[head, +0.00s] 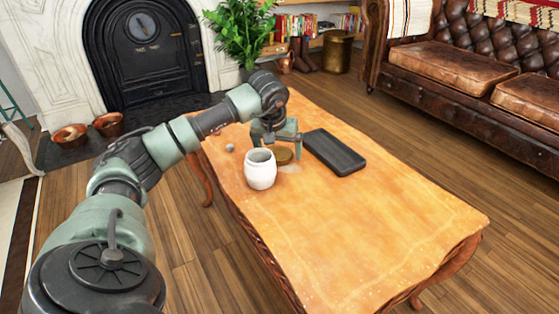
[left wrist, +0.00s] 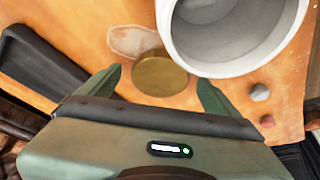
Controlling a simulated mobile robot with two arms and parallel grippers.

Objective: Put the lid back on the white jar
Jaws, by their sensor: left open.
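The white jar (head: 260,172) stands upright and open-topped on the wooden table. Its empty grey inside (left wrist: 232,28) shows in the left wrist view. The lid, a round brown-gold disc (head: 284,157), lies on the table just behind and to the right of the jar. In the left wrist view the lid (left wrist: 160,76) shows between my two fingertips. My left gripper (head: 277,146) is open and points down over the lid, one finger on each side. I cannot tell whether the fingers touch it. My right gripper is not in view.
A dark rectangular tray (head: 335,152) lies right of the lid on the table (head: 375,225). A small grey pebble (head: 230,148) lies left of the jar; two small stones (left wrist: 260,92) show in the left wrist view. A pale patch marks the tabletop. The table's near part is clear.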

